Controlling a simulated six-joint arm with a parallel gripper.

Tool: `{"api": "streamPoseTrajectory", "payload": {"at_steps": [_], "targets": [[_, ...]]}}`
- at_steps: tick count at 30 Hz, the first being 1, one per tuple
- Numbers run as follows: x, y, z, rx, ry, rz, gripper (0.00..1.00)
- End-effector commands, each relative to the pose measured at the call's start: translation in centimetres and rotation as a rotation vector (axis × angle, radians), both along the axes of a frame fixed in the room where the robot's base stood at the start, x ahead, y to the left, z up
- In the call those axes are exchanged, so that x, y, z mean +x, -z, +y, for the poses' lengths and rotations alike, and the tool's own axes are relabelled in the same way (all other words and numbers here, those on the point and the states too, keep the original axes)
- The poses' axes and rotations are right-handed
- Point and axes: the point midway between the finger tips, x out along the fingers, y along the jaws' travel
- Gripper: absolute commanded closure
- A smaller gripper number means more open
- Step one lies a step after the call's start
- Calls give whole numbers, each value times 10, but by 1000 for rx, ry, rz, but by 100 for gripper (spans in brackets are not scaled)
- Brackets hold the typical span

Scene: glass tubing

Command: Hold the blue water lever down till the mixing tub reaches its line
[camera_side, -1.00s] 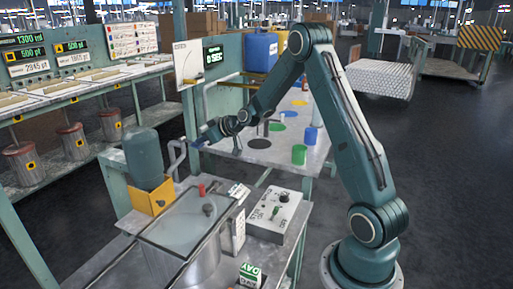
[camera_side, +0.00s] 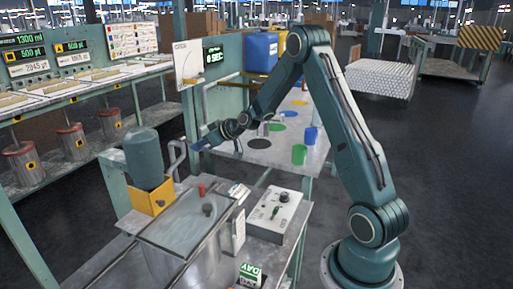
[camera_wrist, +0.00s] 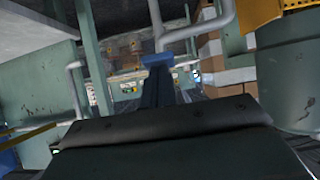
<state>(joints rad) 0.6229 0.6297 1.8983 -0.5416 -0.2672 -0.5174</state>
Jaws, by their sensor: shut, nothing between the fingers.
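The blue water lever (camera_side: 200,146) sticks out by the curved grey pipe (camera_side: 177,157) above the bench. It also shows in the wrist view as a blue bar (camera_wrist: 157,60) just ahead of my gripper. My gripper (camera_side: 211,138) is shut and empty, with its tip at the lever; I cannot tell whether they touch or how far the lever is down. The mixing tub (camera_side: 192,262) stands in the front bench, with a streaky grey surface (camera_side: 185,225) at its top. Its fill line cannot be made out.
A teal vessel (camera_side: 143,158) in a yellow bracket (camera_side: 153,197) stands behind the tub. A control box (camera_side: 273,213) and a green-and-white block (camera_side: 250,273) are to its right. A timer display (camera_side: 214,55) hangs above.

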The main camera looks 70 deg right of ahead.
Motion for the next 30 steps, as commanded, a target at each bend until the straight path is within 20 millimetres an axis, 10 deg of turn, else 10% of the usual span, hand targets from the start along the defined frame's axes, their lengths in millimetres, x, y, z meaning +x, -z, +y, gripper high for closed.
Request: {"api": "streamPoseTrajectory", "payload": {"at_steps": [30], "targets": [[-1,-21,0,-1,0,-1,100]]}}
